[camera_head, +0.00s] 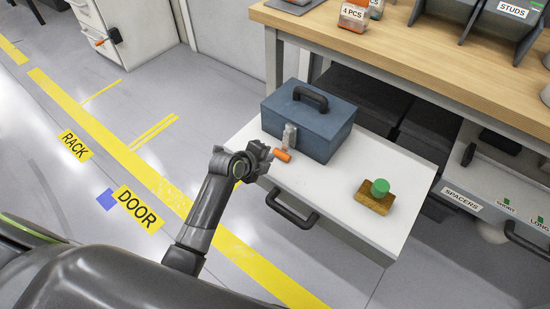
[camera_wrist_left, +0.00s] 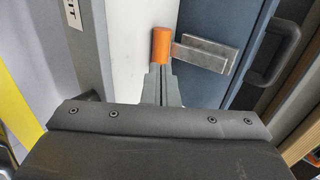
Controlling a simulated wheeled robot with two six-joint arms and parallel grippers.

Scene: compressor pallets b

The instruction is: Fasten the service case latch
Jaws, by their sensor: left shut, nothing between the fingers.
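The blue-grey service case (camera_head: 318,128) stands with its lid down on a white drawer top, its black handle on the lid. Its metal latch (camera_head: 290,136) is on the front face and has an orange tip (camera_head: 282,155) that sticks out from the case. In the left wrist view the metal latch lever (camera_wrist_left: 205,53) runs left from the case to the orange tip (camera_wrist_left: 161,45). My left gripper (camera_head: 268,154) is shut and empty beside the orange tip. Its fingertips (camera_wrist_left: 160,72) appear right at the tip; I cannot tell whether they touch it. My right gripper is out of view.
The white drawer top (camera_head: 330,195) is pulled out below a wooden bench (camera_head: 430,60), with a black pull handle (camera_head: 291,208) at its front. A green knob (camera_head: 380,187) on a brown block (camera_head: 373,200) sits right of the case. The floor to the left is clear.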

